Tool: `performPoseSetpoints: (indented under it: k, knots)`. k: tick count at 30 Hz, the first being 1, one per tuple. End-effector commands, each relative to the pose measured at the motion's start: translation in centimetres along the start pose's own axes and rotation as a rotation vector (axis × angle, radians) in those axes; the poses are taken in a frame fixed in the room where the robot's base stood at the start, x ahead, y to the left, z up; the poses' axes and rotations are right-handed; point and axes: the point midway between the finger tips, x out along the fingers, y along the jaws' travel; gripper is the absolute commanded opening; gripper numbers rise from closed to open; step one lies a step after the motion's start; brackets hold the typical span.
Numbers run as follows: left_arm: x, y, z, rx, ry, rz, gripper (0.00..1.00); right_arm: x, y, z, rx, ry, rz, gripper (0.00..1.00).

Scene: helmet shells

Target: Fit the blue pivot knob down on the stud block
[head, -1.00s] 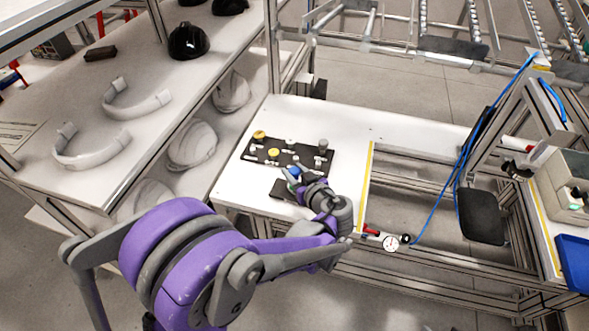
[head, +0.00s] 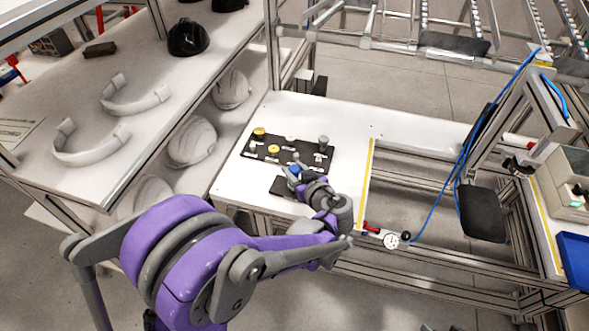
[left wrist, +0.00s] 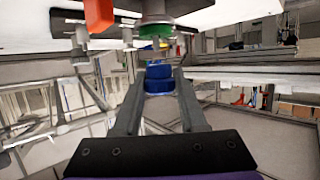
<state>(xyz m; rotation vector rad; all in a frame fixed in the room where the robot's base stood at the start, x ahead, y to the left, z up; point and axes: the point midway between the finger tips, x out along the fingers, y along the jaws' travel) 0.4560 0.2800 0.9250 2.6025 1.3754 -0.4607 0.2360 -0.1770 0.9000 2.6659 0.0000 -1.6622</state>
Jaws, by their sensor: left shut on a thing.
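The blue pivot knob (head: 294,170) is between the fingers of my left gripper (head: 301,178), low over the near side of the white bench. In the left wrist view the blue knob (left wrist: 158,73) sits between the two grey fingers (left wrist: 157,90), which are shut on it. A dark block (head: 282,187) lies on the bench just left of the gripper; I cannot tell surely whether it is the stud block. My right gripper is not in view.
A black board (head: 257,153) with yellow, white and grey knobs lies just behind the gripper. The white bench (head: 345,119) is clear at the back. A shelf at left holds white bands and helmet shells. A gauge (head: 391,241) and red-handled part are at the front edge.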

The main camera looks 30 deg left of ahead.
Motion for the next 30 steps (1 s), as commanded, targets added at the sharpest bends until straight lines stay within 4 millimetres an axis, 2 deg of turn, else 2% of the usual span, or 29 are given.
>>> performPoseSetpoints:
  k: [30]
  knots:
    - [0.19,-0.02,0.52,0.001,0.000,0.000,0.00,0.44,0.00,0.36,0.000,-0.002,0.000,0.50]
